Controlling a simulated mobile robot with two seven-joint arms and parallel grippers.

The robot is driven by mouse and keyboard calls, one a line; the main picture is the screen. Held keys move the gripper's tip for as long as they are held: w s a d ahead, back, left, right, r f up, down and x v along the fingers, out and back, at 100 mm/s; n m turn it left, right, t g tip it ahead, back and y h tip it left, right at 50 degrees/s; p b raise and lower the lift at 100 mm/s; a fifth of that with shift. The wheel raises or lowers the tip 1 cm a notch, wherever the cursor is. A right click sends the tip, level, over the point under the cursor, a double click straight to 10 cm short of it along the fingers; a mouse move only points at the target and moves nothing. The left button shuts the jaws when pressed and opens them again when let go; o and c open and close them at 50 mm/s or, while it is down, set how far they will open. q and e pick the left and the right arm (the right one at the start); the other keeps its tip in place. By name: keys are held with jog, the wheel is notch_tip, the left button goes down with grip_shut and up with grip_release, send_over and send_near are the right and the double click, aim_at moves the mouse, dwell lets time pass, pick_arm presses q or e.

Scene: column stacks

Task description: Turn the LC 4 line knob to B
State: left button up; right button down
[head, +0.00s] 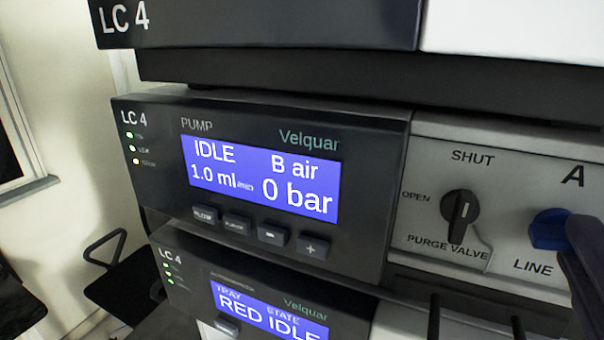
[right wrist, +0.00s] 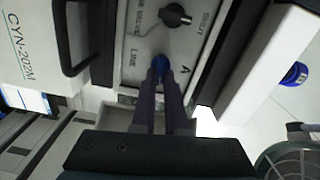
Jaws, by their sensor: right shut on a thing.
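The LC 4 pump module (head: 365,200) has a blue screen (head: 262,180) reading IDLE, B air, 1.0 ml/min and 0 bar. The blue LINE knob (head: 548,230) is on the pale panel at its right, with the letter A above and right of it. My right gripper (head: 582,252) is shut on this knob. The right wrist view shows both fingers (right wrist: 160,85) closed around the blue knob (right wrist: 159,64), which hides its pointer. The B mark cannot be seen. My left gripper is not in view.
A black purge valve knob (head: 460,207), between OPEN and SHUT marks, is left of the LINE knob. It also shows in the right wrist view (right wrist: 175,15). Another LC 4 module (head: 265,300) with a RED IDLE screen sits below. A black handle (right wrist: 75,45) is left in the wrist view.

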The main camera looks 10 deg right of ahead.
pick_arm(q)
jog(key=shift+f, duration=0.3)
pick_arm(e)
jog(key=shift+d+f+m, duration=0.1)
jog(key=shift+f+m, duration=0.05)
jog(key=shift+m, duration=0.85)
jog(key=c, duration=0.9)
grip_release()
jog(key=shift+c, duration=0.2)
